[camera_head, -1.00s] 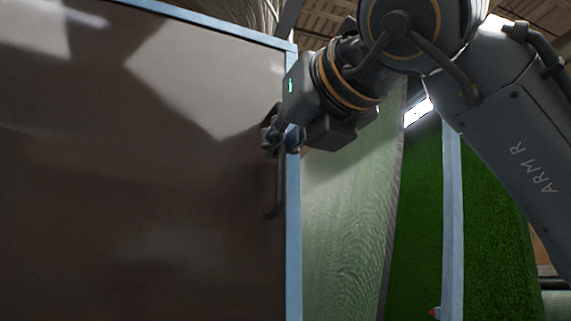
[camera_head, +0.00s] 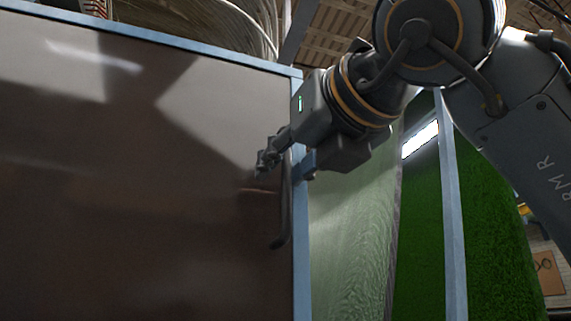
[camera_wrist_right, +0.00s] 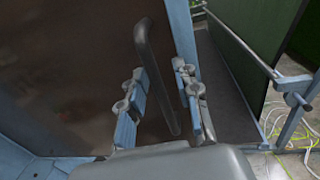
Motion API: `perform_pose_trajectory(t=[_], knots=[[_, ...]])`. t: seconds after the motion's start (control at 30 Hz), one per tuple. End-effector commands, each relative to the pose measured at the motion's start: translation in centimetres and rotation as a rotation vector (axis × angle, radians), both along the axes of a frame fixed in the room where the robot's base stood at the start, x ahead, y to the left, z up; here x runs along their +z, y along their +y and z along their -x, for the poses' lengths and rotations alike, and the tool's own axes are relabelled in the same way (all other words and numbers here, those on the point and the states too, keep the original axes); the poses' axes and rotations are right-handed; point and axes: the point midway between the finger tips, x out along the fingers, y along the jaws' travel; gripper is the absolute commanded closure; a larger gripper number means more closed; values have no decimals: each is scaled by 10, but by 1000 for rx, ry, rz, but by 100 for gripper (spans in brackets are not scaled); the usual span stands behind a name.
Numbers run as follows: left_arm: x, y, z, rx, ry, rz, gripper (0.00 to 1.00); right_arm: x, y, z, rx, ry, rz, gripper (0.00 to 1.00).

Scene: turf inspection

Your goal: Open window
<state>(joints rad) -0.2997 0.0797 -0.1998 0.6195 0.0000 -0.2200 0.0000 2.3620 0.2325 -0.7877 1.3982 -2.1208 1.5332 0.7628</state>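The window is a large dark, glossy panel (camera_head: 140,170) with a light blue frame, filling the left of the head view; it also shows in the wrist view (camera_wrist_right: 75,75). A dark curved bar handle (camera_head: 283,220) stands upright near its right edge. My right gripper (camera_head: 284,165) is at the handle's upper part. In the wrist view, its two fingers (camera_wrist_right: 163,98) are spread apart, with the handle (camera_wrist_right: 155,70) running between them; I see no firm contact. Whether the panel stands ajar I cannot tell. My left gripper is in neither view.
Right of the panel's edge stand a pale green textured sheet (camera_head: 345,240), green turf (camera_head: 420,220) and a blue post (camera_head: 453,220). In the wrist view, a metal rail (camera_wrist_right: 240,42) and loose cables (camera_wrist_right: 295,110) lie at the right.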

Motion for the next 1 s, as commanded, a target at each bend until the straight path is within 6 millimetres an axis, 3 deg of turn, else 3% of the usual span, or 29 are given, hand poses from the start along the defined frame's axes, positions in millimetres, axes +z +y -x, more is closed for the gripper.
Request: perform_pose_trajectory(t=[0.27,0.7,1.0], knots=[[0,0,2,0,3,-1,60,0,-5,10,-1,-1,0,68],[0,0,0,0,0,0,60,0,-43,89,0,-3,0,68],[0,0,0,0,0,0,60,-1,-52,109,-1,0,0,68]])
